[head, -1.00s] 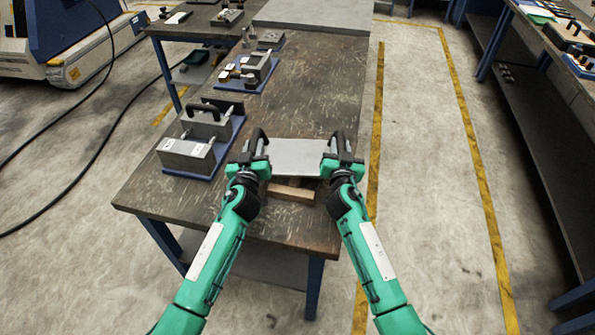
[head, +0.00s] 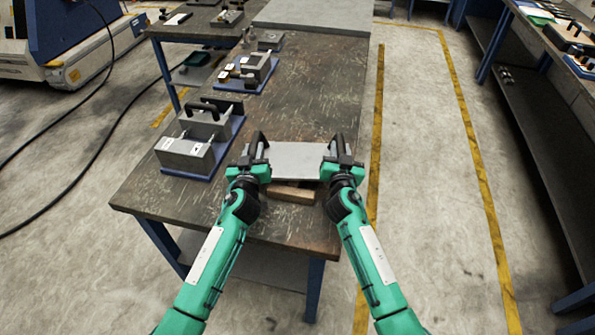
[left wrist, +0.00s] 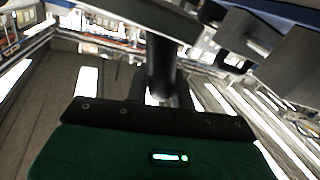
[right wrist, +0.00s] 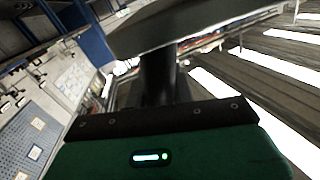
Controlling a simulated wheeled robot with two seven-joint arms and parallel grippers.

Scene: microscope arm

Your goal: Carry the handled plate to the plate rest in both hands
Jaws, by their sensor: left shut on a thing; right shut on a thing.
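The handled plate (head: 297,160) is a flat grey plate held level between my two grippers in the head view. My left gripper (head: 257,148) is shut on the black handle at its left end. My right gripper (head: 337,148) is shut on the black handle at its right end. The plate's edge also shows in the left wrist view (left wrist: 130,22) and the right wrist view (right wrist: 190,25). A wooden block (head: 293,194) shows partly below the plate's near edge; the plate hides the rest. I cannot tell whether this is the plate rest, or how high the plate is above it.
The dark worktable (head: 310,100) carries grey blocks with a black handle (head: 190,150) on a blue base, left of my left gripper. Smaller fixtures (head: 250,70) stand farther back, and a grey slab (head: 315,15) lies at the far end. The tabletop right of the fixtures is clear.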

